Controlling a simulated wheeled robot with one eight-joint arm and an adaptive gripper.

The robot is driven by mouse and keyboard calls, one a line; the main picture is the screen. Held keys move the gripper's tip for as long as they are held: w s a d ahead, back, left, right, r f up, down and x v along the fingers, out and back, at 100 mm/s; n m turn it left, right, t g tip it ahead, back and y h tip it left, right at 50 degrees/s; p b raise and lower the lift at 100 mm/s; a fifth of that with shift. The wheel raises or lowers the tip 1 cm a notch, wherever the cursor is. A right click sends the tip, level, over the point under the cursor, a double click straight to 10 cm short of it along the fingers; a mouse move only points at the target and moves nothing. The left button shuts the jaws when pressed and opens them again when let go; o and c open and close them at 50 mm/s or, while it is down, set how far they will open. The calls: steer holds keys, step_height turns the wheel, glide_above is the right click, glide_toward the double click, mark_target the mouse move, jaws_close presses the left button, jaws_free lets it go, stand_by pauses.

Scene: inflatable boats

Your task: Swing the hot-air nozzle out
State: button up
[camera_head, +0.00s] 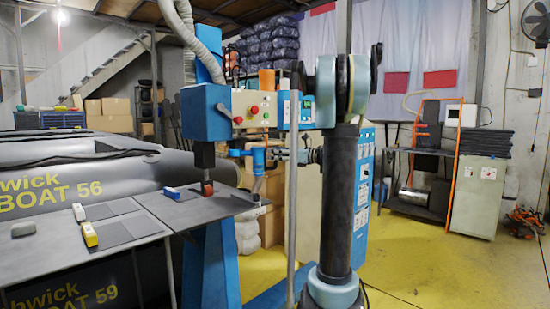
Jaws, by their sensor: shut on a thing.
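The hot-air nozzle (258,158) is a blue upright cylinder below the box, with a grey tube bending down toward the table edge. It sits just right of the machine's red and dark roller (208,187). My gripper (278,156) reaches in from the right at the nozzle's height and is shut on the nozzle's right side. A thin grey pole crosses in front of my wrist, so the exact contact is small and partly hidden.
A grey work table (120,222) at left carries patches and small yellow, white and blue blocks. Grey inflatable boats (60,185) lie behind and below it. A blue cabinet (363,185) stands behind my arm. The yellow floor (430,265) at right is clear.

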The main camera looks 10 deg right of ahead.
steer(key=v, duration=1.1)
steer(key=shift+d, duration=0.35)
steer(key=shift+s+f, duration=0.1)
